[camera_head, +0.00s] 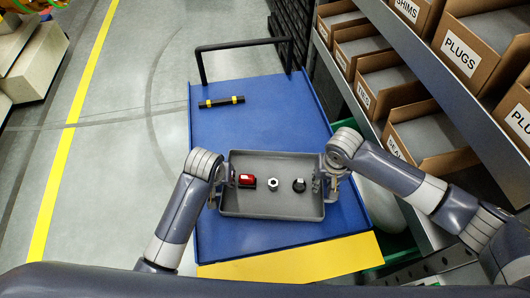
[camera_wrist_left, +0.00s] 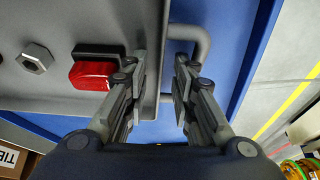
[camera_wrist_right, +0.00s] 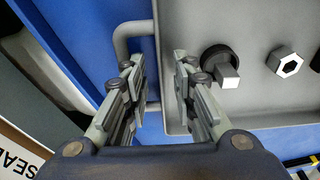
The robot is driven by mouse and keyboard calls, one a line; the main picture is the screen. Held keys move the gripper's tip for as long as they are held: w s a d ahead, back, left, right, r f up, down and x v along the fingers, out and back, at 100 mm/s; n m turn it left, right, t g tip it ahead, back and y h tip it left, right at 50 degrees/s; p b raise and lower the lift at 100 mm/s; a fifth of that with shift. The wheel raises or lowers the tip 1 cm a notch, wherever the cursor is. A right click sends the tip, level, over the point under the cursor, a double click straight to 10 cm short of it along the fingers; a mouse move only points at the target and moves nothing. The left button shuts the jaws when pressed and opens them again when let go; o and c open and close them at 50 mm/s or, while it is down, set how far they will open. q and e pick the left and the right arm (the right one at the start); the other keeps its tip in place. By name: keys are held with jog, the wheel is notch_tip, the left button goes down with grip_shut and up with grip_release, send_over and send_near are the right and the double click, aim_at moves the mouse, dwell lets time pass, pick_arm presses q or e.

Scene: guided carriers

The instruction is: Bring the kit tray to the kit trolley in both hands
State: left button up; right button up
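The grey kit tray (camera_head: 270,208) lies flat on the near part of a blue trolley deck (camera_head: 240,130). It holds a red and black part (camera_head: 247,180), a silver hex nut (camera_head: 273,184) and a black round part with a pale square stem (camera_head: 299,185). My left gripper (camera_head: 218,178) is at the tray's left end, and my right gripper (camera_head: 328,178) at its right end. In the left wrist view my left fingers (camera_wrist_left: 161,62) stand apart around the tray's end rim and handle. My right fingers (camera_wrist_right: 160,64) are likewise apart in the right wrist view. Contact cannot be told.
The trolley has a black push bar (camera_head: 245,45) at its far end and a yellow near edge (camera_head: 300,258). A black bar with yellow bands (camera_head: 222,102) lies on the deck. A shelf with labelled cardboard bins (camera_head: 430,140) stands close on the right. Floor (camera_head: 110,140) is clear on the left.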

pick_arm(q)
jog(key=shift+r, duration=0.1)
pick_arm(e)
jog(key=shift+r, duration=0.2)
pick_arm(q)
jog(key=v, duration=1.1)
jog(key=shift+s+r, duration=0.25)
jog(key=shift+r, duration=0.1)
pick_arm(e)
notch_tip(320, 180, up, 12)
jog(key=s, duration=0.1)
jog(key=shift+s+f, duration=0.25)
jog(key=shift+s, duration=0.15)
jog(key=shift+s+f, duration=0.1)
